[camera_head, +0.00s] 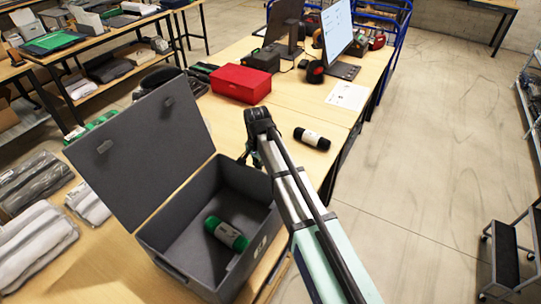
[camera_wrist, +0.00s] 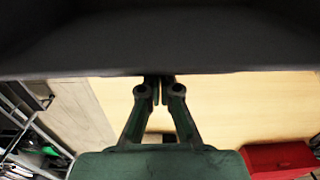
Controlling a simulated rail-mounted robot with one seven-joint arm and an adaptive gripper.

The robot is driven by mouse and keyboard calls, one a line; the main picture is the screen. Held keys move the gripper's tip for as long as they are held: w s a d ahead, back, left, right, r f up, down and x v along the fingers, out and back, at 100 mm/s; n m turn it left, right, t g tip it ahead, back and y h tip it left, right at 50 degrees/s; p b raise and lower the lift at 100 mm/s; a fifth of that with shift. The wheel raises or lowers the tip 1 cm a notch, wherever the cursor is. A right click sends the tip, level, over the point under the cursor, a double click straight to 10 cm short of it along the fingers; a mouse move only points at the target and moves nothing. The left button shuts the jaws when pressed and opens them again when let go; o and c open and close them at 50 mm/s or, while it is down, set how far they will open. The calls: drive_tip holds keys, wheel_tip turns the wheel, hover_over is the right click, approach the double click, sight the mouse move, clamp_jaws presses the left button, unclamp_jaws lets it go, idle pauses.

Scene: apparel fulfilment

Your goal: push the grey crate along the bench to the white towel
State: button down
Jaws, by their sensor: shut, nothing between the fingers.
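The grey crate (camera_head: 170,238) stands on the near bench with its lid (camera_head: 140,150) raised at the back left. A dark wall, likely the crate's, fills the top of the wrist view (camera_wrist: 160,40). My gripper (camera_head: 250,160) is by the crate's far right rim; in the wrist view its closed, empty fingertips (camera_wrist: 157,80) meet the dark wall's edge, but contact is unclear. White packed textiles lie left of the crate, one close to it (camera_head: 88,205) and a larger one (camera_head: 35,243) nearer the front; I cannot tell which is the towel.
A green roll (camera_head: 227,233) lies inside the crate. A red box (camera_head: 241,83) and a black roll with a white band (camera_head: 312,138) lie beyond. Grey packed textiles (camera_head: 38,180) lie at left. A monitor (camera_head: 337,32) stands at the back.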

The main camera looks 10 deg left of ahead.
drive_tip(key=s+a, duration=0.9)
drive_tip(key=s, duration=1.7)
drive_tip(key=s+a, duration=0.9)
drive_tip(key=s, duration=1.7)
drive_tip(key=s+a, duration=1)
drive_tip(key=s, duration=1.6)
drive_tip(key=shift+s+p, duration=0.2)
drive_tip(key=shift+p, duration=0.25)
drive_tip(key=shift+w, duration=0.15)
drive_tip(key=w+d+r+b, duration=0.1)
drive_tip(key=w+r+b, duration=0.1)
drive_tip(key=r, duration=0.8)
drive_tip(key=shift+w, duration=0.75)
drive_tip(key=shift+d, duration=0.1)
